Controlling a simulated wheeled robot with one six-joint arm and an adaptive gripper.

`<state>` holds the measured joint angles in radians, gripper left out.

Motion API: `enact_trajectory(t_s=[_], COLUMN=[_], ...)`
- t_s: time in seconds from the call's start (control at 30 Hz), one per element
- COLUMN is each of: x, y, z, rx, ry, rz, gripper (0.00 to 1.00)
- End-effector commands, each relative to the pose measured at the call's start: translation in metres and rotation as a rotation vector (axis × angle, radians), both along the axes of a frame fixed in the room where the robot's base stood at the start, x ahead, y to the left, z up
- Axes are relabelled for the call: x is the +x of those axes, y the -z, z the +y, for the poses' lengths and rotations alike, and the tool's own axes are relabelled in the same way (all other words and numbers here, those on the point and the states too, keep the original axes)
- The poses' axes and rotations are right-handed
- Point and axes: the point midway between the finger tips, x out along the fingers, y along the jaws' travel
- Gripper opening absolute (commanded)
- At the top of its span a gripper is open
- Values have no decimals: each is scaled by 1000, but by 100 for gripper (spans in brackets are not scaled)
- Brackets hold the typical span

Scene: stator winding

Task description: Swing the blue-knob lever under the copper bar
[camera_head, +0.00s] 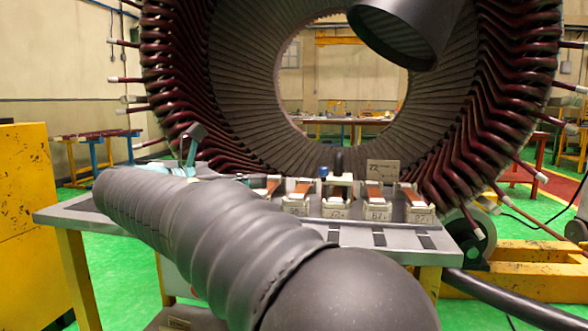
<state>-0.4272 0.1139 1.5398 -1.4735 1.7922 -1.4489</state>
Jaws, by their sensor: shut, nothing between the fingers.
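Short copper bars (300,188) lie across the neighbouring blocks, with another copper bar (375,190) just right of the knob. I cannot tell how the knob's lever stands relative to its own bar. My dark sleeved arm reaches from the bottom right to the left and covers the bench's left part.
The grey bench top (370,238) has dark slots and is clear in front of the blocks. A small sign (383,172) stands behind. The large stator (480,110) with dark red coils rises close behind. A dark cylinder (405,28) hangs over its opening. A yellow cabinet (30,220) stands left.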

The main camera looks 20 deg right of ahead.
Motion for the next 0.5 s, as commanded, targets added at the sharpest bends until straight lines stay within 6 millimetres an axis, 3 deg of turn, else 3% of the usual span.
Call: enact_trajectory(t_s=[0.17,0.5], x=[4,14], y=[-6,-2], z=[-3,-60], rx=[-34,-31], ry=[8,10], rz=[15,15], gripper=[0,0])
